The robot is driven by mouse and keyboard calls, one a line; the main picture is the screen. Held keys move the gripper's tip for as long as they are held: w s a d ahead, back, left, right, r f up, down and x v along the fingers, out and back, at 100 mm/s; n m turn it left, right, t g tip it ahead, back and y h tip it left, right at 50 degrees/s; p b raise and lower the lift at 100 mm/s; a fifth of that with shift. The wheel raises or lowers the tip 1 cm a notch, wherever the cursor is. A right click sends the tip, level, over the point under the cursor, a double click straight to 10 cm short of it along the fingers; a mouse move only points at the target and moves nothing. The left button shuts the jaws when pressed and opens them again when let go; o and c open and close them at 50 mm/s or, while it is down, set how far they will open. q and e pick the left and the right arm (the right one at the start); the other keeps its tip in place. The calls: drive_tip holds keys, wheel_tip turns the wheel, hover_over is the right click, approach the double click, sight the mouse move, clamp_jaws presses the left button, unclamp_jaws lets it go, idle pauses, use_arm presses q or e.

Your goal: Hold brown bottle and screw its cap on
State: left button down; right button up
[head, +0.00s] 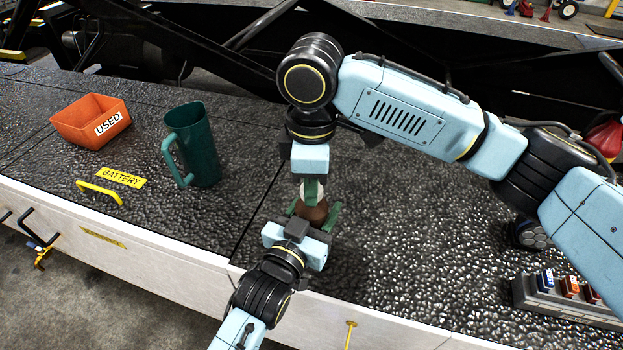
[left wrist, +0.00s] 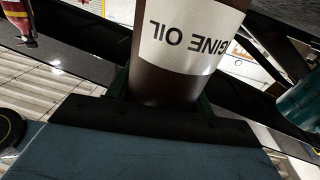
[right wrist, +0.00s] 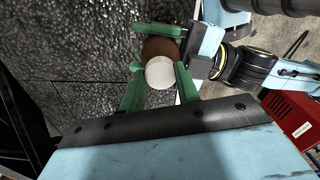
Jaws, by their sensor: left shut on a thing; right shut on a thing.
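The brown bottle (head: 316,212) stands near the front edge of the dark textured deck, mostly hidden by my grippers in the head view. In the left wrist view the bottle (left wrist: 165,85) fills the middle, its white label reading "ENGINE OIL" upside down. My left gripper (head: 313,217) is shut around the bottle's body from the front. My right gripper (head: 312,188) points down from above, shut on the white cap. In the right wrist view the round white cap (right wrist: 160,72) sits between the green fingertips, over the bottle's top. Whether the threads are engaged is hidden.
An orange bin (head: 90,121) marked "USED" and a green jug (head: 198,146) stand to the left. A yellow handle (head: 99,191) lies near the "BATTERY" label. A grey rack (head: 565,302) with small coloured blocks is at the right.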

drive_tip(key=m, duration=0.4)
drive_tip(key=shift+f, duration=0.1)
drive_tip(key=m, duration=0.5)
drive_tip(key=o, duration=1.2)
wheel_tip(320, 180, up, 12)
drive_tip(key=shift+r, duration=0.1)
use_arm(q)
drive_tip(key=c, duration=0.5)
unclamp_jaws()
